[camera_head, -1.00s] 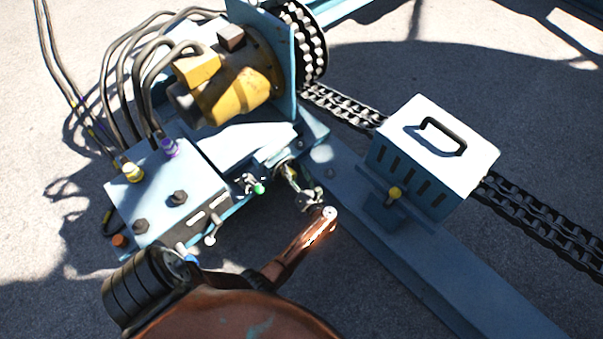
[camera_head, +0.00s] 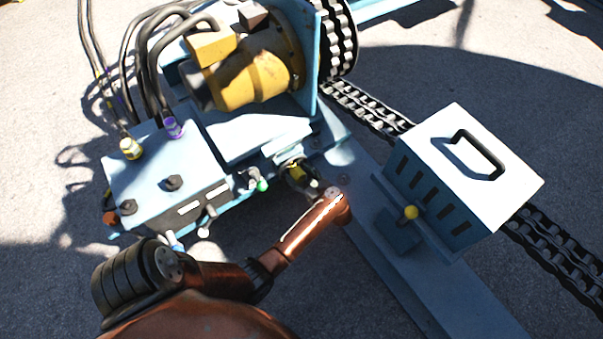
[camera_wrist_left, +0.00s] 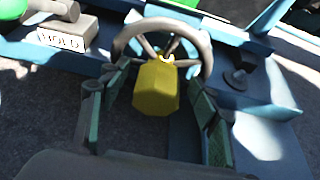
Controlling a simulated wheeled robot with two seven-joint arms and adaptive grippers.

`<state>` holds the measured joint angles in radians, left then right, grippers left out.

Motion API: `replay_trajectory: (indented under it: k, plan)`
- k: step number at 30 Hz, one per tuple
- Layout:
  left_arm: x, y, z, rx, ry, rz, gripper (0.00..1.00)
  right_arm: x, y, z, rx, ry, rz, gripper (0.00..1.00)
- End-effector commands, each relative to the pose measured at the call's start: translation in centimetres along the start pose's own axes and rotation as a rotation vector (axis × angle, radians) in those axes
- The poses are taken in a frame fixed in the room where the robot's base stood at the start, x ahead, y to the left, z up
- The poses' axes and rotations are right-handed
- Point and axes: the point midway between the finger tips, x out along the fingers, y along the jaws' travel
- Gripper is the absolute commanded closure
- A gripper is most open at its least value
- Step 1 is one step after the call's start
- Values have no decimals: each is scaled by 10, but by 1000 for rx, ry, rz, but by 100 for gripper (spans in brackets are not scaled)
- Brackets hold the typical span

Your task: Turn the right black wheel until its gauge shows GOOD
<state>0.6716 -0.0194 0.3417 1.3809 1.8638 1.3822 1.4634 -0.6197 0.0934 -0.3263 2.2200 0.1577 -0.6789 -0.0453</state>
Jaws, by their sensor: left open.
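A dark spoked handwheel (camera_wrist_left: 205,45) with a yellow block (camera_wrist_left: 156,85) in front of its hub fills the middle of the left wrist view. In the head view the wheel's dark rim (camera_head: 288,184) shows only partly by the blue machine. My left gripper (camera_wrist_left: 158,80) is open, one finger on each side of the yellow block, close to the wheel's lower rim. Whether the fingers touch the rim, I cannot tell. In the head view my left gripper (camera_head: 312,187) is small and partly hidden by my copper arm. I cannot make out a gauge reading.
A blue control box (camera_head: 150,165) with hoses stands left of the wheel, with a green-tipped lever (camera_head: 262,185) between. A vented box with a handle (camera_head: 475,190) sits on the rail to the right. A white "HOLD" label (camera_wrist_left: 68,36) and a dark knob (camera_wrist_left: 240,76) flank the wheel.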

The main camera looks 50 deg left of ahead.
Motion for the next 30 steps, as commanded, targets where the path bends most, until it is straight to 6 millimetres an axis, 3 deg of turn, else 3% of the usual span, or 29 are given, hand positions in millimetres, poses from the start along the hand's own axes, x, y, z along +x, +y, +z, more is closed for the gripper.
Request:
replay_trajectory:
  k: [9, 30]
  plan:
    - [2, 0, 0, 0, 0, -1, 44, 1, 1, 0, -1, 6, 1, 60]
    - [2, 0, 0, 1, 0, -1, 92, 1, 1, 0, -2, 5, 1, 60]
